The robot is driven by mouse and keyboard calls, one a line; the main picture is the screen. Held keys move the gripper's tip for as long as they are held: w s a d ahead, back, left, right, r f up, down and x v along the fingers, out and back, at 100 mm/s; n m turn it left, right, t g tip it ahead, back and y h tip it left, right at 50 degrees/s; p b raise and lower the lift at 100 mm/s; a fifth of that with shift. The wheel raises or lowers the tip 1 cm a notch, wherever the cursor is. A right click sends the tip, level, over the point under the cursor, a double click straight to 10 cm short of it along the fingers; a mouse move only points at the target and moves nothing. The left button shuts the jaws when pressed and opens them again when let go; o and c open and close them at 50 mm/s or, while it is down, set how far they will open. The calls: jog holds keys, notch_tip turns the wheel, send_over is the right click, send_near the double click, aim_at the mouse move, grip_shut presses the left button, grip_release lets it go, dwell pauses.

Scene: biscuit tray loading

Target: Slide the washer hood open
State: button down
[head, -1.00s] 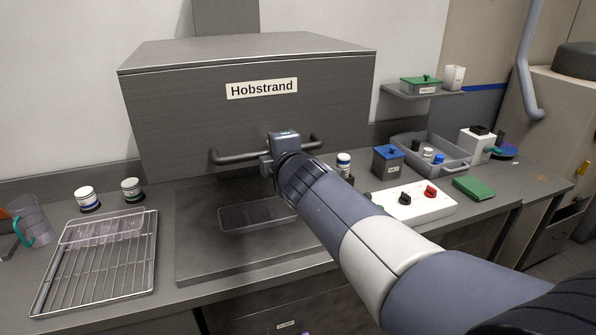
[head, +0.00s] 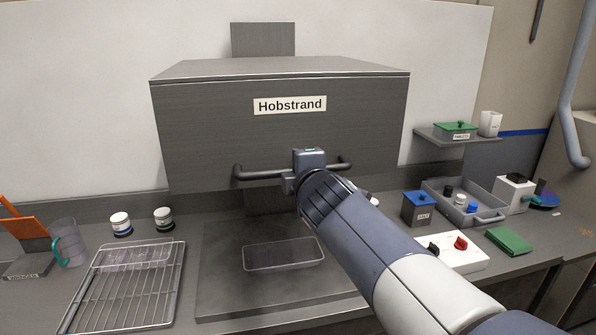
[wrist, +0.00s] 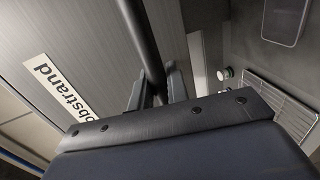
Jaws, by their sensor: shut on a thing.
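The washer hood (head: 200,120) is a large grey box labelled Hobstrand. It stands raised above the washer bed (head: 225,235), with an open gap beneath its lower edge. A dark horizontal bar handle (head: 262,174) runs along the lower front of the hood. My gripper (head: 290,182) is at the middle of the handle, with my arm reaching in from the lower right. In the wrist view my gripper (wrist: 155,92) has its fingers on both sides of the handle bar (wrist: 142,45), shut on it. The hood (wrist: 75,35) fills the left of that view.
A clear tray (head: 284,254) lies on the washer bed. A wire rack (head: 100,300) with another clear tray is at left, near two jars and a jug (head: 68,243). A control panel (head: 465,260) with knobs, a blue-lidded box (head: 421,210) and a grey bin (head: 490,217) stand at right.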

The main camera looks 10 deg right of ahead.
jog(key=c, duration=1.4)
grip_release()
jog(key=shift+s, duration=0.1)
jog(key=p+v, duration=0.1)
jog(key=v, duration=0.9)
jog(key=shift+s, duration=0.3)
jog(key=shift+w, duration=0.1)
jog(key=b+x, duration=0.1)
jog(key=x, duration=0.9)
jog(key=shift+w+f, duration=0.1)
jog(key=shift+w, duration=0.2)
jog(key=shift+f, duration=0.1)
jog(key=shift+s, duration=0.1)
